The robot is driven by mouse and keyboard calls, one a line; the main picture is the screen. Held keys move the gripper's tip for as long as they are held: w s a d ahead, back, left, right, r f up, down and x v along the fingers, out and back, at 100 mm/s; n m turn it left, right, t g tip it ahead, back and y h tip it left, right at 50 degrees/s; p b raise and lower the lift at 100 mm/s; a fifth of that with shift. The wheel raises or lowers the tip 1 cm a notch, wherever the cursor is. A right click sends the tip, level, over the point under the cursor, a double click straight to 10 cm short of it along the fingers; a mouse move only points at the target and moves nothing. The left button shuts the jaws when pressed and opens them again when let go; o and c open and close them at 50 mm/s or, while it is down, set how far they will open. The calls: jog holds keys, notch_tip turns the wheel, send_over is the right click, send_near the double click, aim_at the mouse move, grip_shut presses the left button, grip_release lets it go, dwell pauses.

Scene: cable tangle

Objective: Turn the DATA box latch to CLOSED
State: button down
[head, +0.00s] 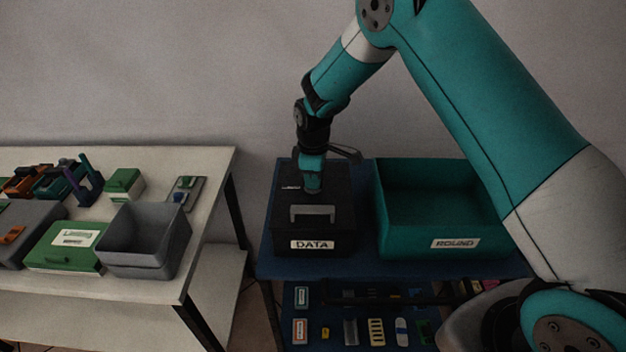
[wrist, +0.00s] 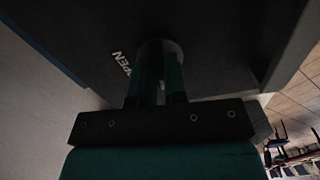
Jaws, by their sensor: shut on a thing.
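The DATA box (head: 335,237) is a dark, lidded box with a grey handle (head: 312,212) and a white DATA label on its front. It stands on the blue table. My gripper (head: 312,188) points down onto the box's lid. In the wrist view, my gripper (wrist: 160,90) has its two teal fingers shut on the latch, a round grey knob (wrist: 160,46) on the dark lid. The word OPEN (wrist: 122,64) is printed on the lid left of the knob. The fingers hide much of the latch, so its exact angle cannot be told.
A teal ROUND bin (head: 440,225) stands right of the DATA box on the blue table (head: 390,268). A white table (head: 215,165) at left holds a grey bin (head: 145,240), green boxes and several small items. Small parts lie on a lower shelf.

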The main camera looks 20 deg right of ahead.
jog(key=shift+n, duration=0.6)
jog(key=c, duration=1.2)
grip_release()
jog(key=shift+o, duration=0.2)
notch_tip(320, 180, up, 18)
jog(key=b, duration=0.2)
jog(key=shift+f+b, duration=0.25)
jog(key=shift+b, duration=0.1)
jog(key=s+a+r+m+y, duration=0.2)
jog(key=s+a+m, duration=0.1)
jog(key=s, duration=1.3)
jog(key=s+a+r+m+y, duration=0.2)
jog(key=s+m, duration=0.1)
jog(key=s, duration=1.4)
jog(key=shift+a, duration=0.4)
